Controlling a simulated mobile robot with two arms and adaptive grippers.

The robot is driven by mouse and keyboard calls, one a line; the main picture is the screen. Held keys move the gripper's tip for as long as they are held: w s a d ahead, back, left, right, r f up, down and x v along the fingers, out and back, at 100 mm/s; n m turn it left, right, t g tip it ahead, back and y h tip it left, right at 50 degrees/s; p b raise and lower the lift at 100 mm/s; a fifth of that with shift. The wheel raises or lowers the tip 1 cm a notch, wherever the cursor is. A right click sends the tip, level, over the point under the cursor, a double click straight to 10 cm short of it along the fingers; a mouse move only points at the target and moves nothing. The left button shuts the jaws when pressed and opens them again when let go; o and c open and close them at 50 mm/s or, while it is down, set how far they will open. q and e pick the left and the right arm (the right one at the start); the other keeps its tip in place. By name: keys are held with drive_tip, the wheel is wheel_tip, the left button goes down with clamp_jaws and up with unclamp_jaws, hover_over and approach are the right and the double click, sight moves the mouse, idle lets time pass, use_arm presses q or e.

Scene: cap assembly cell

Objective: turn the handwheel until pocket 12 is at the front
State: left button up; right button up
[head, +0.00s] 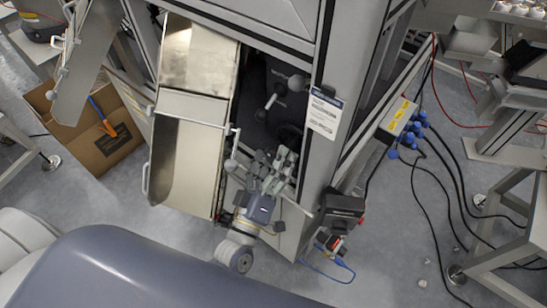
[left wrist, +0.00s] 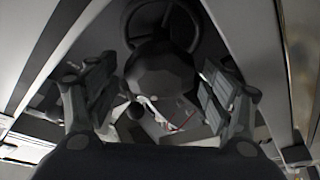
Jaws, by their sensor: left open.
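My left gripper (head: 272,163) is open at the cabinet's lower opening, beside the swung-out metal door. In the left wrist view, a dark rounded knob (left wrist: 160,72) sits between its two spread fingers; I cannot tell whether they touch it. Behind the knob is a dark wheel rim with spokes, which looks like the handwheel (left wrist: 192,40). In the head view the wheel is mostly lost in the dark opening and behind the gripper. No pocket or pocket number can be read. My right gripper is in neither view.
The open metal door (head: 186,150) stands just left of my left gripper. A lever with ball ends (head: 271,100) is above it inside the cabinet. A cabinet post with a label (head: 324,113) is on the right. A cardboard box (head: 88,135) and cables (head: 425,175) lie farther out.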

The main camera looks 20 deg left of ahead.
use_arm(q)
drive_tip(key=c, duration=1.1)
drive_tip(key=n+p, duration=0.1)
drive_tip(key=n+y+p, duration=0.1)
drive_tip(key=shift+r+n+g+p, duration=0.2)
drive_tip(key=shift+n+g+p, duration=0.1)
drive_tip(key=shift+n, duration=0.1)
drive_tip(key=n+g+p, duration=0.1)
drive_tip(key=n+p, duration=0.3)
drive_tip(key=n+g+p, duration=0.2)
drive_tip(key=n+p, duration=0.2)
drive_tip(key=n, duration=0.1)
drive_tip(key=shift+y+p, duration=0.3)
drive_tip(key=n+g+p, duration=0.1)
drive_tip(key=n+p, duration=0.2)
drive_tip(key=shift+f+g+h, duration=0.2)
drive_tip(key=shift+g+h, duration=0.2)
drive_tip(key=shift+f+n+g+h+p, duration=0.15)
drive_tip(key=shift+n+g+h+p, duration=0.25)
drive_tip(key=shift+n+p, duration=0.55)
drive_tip(key=shift+f, duration=0.1)
